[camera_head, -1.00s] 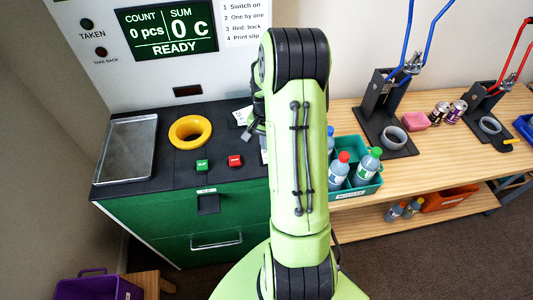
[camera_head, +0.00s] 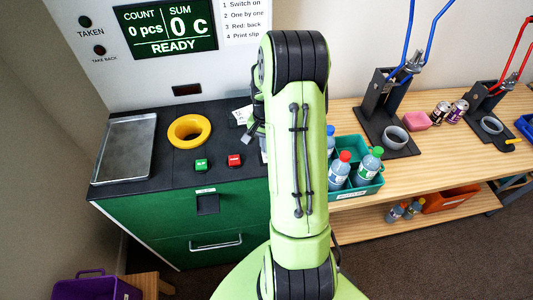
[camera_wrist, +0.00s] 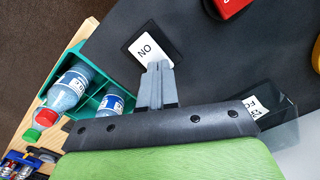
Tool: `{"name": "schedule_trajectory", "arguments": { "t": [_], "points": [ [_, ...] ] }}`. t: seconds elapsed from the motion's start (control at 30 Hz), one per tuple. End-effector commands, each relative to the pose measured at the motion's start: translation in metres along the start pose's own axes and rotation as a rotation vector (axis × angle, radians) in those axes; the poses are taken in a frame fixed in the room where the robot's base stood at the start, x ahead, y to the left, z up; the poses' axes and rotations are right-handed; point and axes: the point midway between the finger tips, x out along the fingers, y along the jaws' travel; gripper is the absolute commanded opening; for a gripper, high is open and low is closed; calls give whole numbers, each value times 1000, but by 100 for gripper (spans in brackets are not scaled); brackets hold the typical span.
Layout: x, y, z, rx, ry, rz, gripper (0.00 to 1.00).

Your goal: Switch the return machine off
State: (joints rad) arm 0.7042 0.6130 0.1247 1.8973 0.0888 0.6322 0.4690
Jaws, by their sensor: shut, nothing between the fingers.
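The return machine (camera_head: 235,217) is a green cabinet with a black top, and its display (camera_head: 171,27) reads READY with 0 pcs and 0 c. In the wrist view, a dark switch plate with a white label (camera_wrist: 145,50) lies on the black top, its letters reading ON upside down. My gripper (camera_wrist: 158,70) is shut and empty, its grey fingertips at the edge of this label. I cannot tell whether they touch it. In the head view my arm hides the switch and most of the gripper.
A green button (camera_head: 201,165) and a red button (camera_head: 235,160) sit left of my arm, below a yellow ring (camera_head: 173,139). A metal tray (camera_head: 126,149) lies at the left. A teal crate (camera_head: 359,190) of bottles stands right of my arm.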

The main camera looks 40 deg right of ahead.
Motion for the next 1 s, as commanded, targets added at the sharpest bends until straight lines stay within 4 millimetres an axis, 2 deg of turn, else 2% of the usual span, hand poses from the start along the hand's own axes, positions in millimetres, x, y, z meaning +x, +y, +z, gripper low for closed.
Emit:
{"name": "schedule_trajectory", "arguments": {
  "t": [0.27, 1.0],
  "points": [
    [1, 0, 0, 0, -1, 1, 0],
    [-68, 0, 0, 0, 0, 0, 0]
  ]
}}
